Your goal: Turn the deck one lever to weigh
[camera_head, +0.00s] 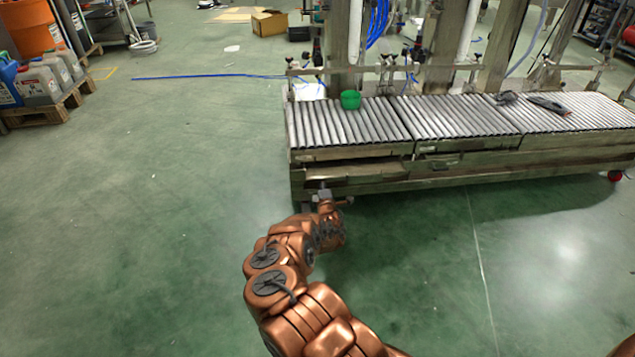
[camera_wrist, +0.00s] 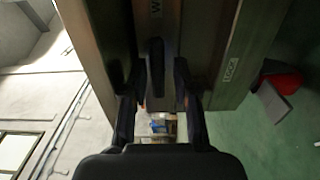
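A dark, narrow lever (camera_wrist: 156,68) shows in the wrist view against the brownish metal side of the conveyor (camera_wrist: 205,45). A partly cut-off label starting with "W" (camera_wrist: 156,8) sits beyond one end of it, and a label that seems to read "DOCK" (camera_wrist: 232,68) is to the right. My gripper (camera_wrist: 156,80) is open, with one finger on each side of the lever and visible gaps between. Contact cannot be told. In the head view my gripper (camera_head: 321,194) is at the conveyor's front left corner, where the lever is too small to make out.
A roller conveyor (camera_head: 350,128) runs right from my gripper, with a green cup (camera_head: 350,99) and a dark tool (camera_head: 548,105) on top. A red round thing (camera_head: 614,176) is at its right; a red thing (camera_wrist: 282,78) also shows in the wrist view.

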